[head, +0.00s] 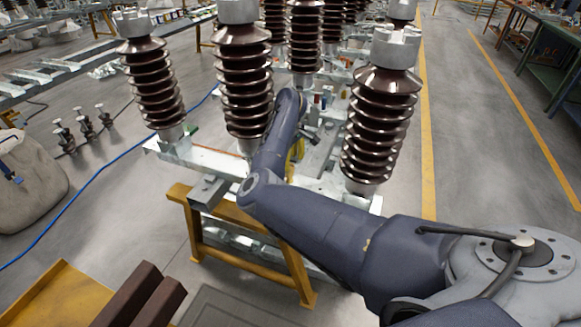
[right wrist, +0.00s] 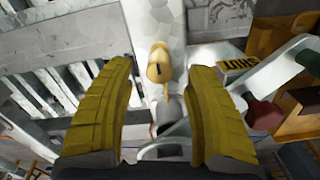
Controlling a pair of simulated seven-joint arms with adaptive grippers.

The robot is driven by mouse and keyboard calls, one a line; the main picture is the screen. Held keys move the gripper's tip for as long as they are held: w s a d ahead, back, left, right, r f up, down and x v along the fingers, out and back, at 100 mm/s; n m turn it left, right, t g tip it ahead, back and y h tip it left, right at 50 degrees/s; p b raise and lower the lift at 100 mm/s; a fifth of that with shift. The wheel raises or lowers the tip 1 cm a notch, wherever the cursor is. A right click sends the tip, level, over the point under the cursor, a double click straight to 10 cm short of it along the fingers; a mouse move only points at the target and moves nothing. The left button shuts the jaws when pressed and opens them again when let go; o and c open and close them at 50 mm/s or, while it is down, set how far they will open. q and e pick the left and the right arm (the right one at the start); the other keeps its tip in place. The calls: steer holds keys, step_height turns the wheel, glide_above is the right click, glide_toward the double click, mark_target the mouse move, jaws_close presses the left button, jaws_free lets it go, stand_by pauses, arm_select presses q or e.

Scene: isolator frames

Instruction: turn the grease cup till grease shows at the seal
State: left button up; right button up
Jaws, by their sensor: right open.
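In the right wrist view, a small brass-yellow cup (right wrist: 157,70) with a dark mark on its face sits against a pale metal post; I take it to be the grease cup. My right gripper (right wrist: 160,72) is open, its two yellow fingers on either side of the cup with gaps left and right. A thin yellowish stem (right wrist: 172,100) runs from the cup towards a grey cylindrical part. I cannot make out a seal or grease. In the head view, my right arm hides the cup and most of the gripper. My left gripper is not in view.
Tall brown ribbed insulators (head: 380,120) stand close on both sides of my right arm, on a metal frame over a yellow trestle (head: 245,215). In the right wrist view, a pale lever arm (right wrist: 270,75) and a yellow label plate (right wrist: 237,66) lie close right of the fingers.

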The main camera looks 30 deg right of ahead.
steer(key=shift+f, duration=1.5)
jaws_close()
